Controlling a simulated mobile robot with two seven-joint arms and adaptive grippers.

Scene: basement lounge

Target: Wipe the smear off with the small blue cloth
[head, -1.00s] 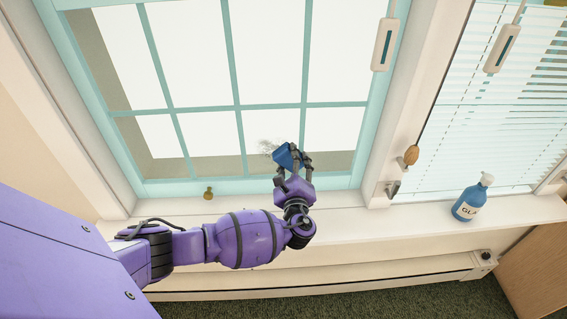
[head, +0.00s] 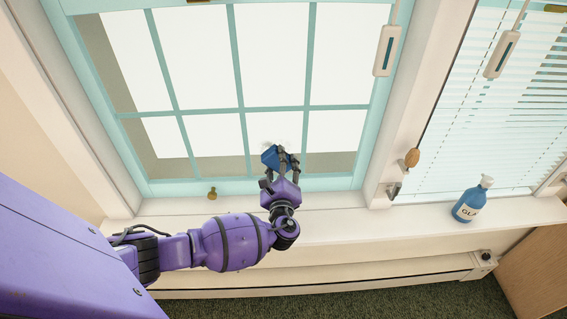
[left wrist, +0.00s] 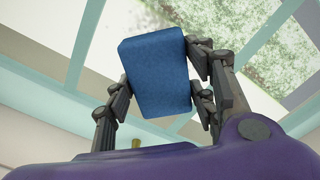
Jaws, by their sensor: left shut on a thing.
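The small blue cloth (head: 271,157) is a folded pad held in my left gripper (head: 279,162), at the lower panes of the teal-framed window (head: 239,108). In the left wrist view the cloth (left wrist: 156,77) sits between the dark fingers of the gripper (left wrist: 160,90). The smear (head: 284,145) shows as a faint greyish trace on the glass just above the cloth. It also shows in the left wrist view as speckled marks (left wrist: 205,25) beyond the cloth. The cloth hides part of the glass, and I cannot tell whether it touches the pane. My right gripper is not in view.
A blue spray bottle (head: 467,203) stands on the white sill (head: 330,222) at the right. A wooden cord knob (head: 412,158) hangs by the post between the windows. A brass latch (head: 212,193) is on the lower frame. The sill's middle is clear.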

